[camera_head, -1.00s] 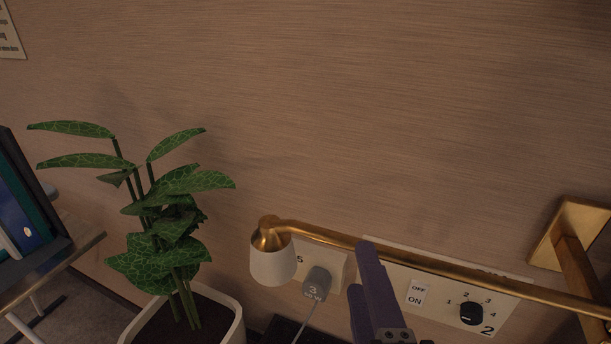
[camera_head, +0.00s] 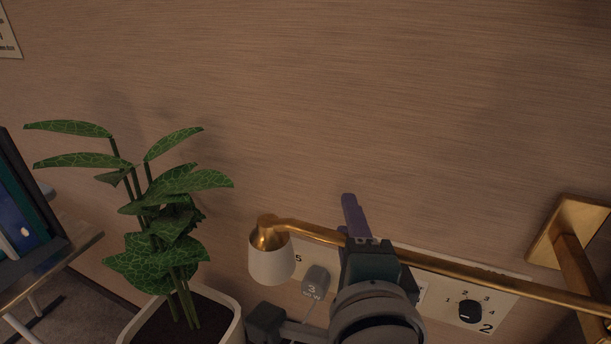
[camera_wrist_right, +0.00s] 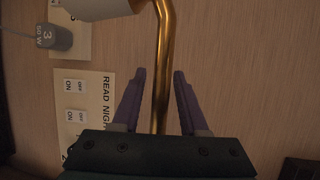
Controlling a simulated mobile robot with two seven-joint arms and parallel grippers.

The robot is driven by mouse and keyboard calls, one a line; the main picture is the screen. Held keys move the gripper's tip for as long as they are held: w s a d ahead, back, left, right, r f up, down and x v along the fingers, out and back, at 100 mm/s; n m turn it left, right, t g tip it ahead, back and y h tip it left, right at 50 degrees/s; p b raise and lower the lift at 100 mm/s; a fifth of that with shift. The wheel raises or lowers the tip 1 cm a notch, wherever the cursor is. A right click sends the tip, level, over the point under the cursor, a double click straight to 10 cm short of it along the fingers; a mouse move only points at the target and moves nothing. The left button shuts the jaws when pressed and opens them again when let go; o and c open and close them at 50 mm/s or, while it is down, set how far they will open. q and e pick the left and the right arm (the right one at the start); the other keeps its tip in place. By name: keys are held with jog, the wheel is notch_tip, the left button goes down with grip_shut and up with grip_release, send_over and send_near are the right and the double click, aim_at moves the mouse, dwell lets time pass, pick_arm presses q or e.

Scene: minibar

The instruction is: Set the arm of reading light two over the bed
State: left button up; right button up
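The brass arm (camera_head: 463,267) of reading light two runs along the wall from its square wall mount (camera_head: 570,235) at the right to a small white lamp head (camera_head: 271,262) at the left. In the right wrist view the arm (camera_wrist_right: 161,60) passes between the purple fingers of my right gripper (camera_wrist_right: 159,74), with a gap visible on both sides. The gripper is open around the arm. In the head view my right gripper (camera_head: 353,214) is at the arm near the lamp head, and one finger shows above it. My left gripper is not in view.
A switch panel (camera_head: 507,312) with a dial marked 2 sits on the wall below the arm. A potted plant (camera_head: 170,225) stands to the left, beside a shelf (camera_head: 75,257). The wall above is clear.

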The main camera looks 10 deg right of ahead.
grip_shut()
dwell(1.2)
